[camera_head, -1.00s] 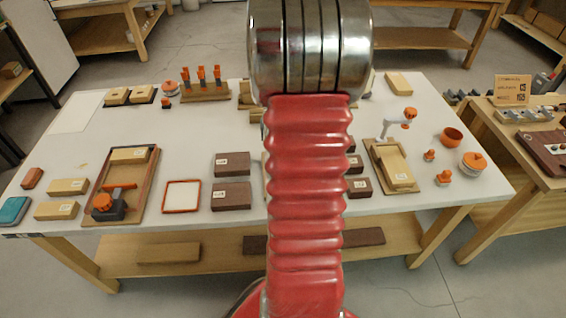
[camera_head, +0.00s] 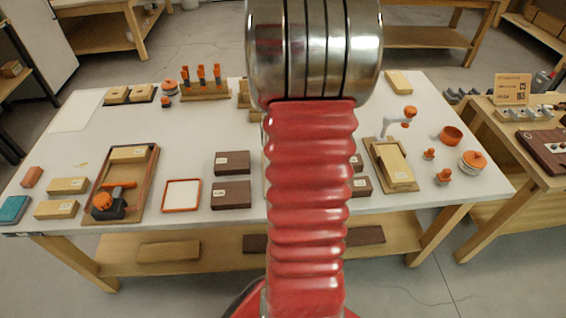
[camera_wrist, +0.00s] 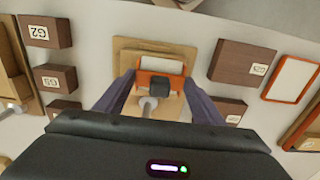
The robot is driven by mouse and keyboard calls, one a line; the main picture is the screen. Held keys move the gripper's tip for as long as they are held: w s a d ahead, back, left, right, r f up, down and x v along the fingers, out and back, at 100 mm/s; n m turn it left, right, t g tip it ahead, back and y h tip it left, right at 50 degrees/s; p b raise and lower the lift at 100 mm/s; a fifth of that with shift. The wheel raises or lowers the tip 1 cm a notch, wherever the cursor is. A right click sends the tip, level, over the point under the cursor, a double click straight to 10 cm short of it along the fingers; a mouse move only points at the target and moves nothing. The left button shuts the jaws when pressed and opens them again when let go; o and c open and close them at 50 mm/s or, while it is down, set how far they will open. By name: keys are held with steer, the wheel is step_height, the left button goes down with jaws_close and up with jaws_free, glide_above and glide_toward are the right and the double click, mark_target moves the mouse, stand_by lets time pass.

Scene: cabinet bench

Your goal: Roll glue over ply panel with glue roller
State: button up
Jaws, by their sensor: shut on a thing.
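The glue roller (camera_wrist: 160,66), with an orange frame, a pale roller and a dark block, is in the middle of the wrist view. My gripper (camera_wrist: 158,88) has its dark fingers on either side of the roller's block and is shut on it. The ply panel (camera_wrist: 126,57) lies beneath the roller as light wood on a tan base, partly covered by the roller and fingers. I cannot tell whether the roller touches the panel. In the head view my arm hides the gripper, the roller and most of the panel.
Dark labelled blocks (camera_head: 232,195) stand on both sides of the panel. An orange-rimmed tray (camera_head: 165,195) is on the left of the bench. A wooden fixture with an orange-knobbed clamp (camera_head: 391,160) and orange-lidded pots (camera_head: 472,164) stand right. The back middle of the bench is fairly clear.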

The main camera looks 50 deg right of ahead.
steer(key=shift+o, duration=0.2)
steer(key=shift+s+a+f, duration=0.1)
steer(key=shift+f, duration=0.05)
steer(key=shift+w+d, duration=0.8)
steer(key=shift+d, duration=0.15)
steer(key=shift+c, duration=0.6)
steer(key=shift+s+d, duration=0.5)
steer(key=shift+s+d, duration=0.1)
steer(key=shift+s, duration=0.05)
steer(key=shift+s+d, duration=0.45)
steer(key=shift+a, duration=0.1)
steer(key=shift+s+a, duration=0.8)
steer(key=shift+a, duration=0.05)
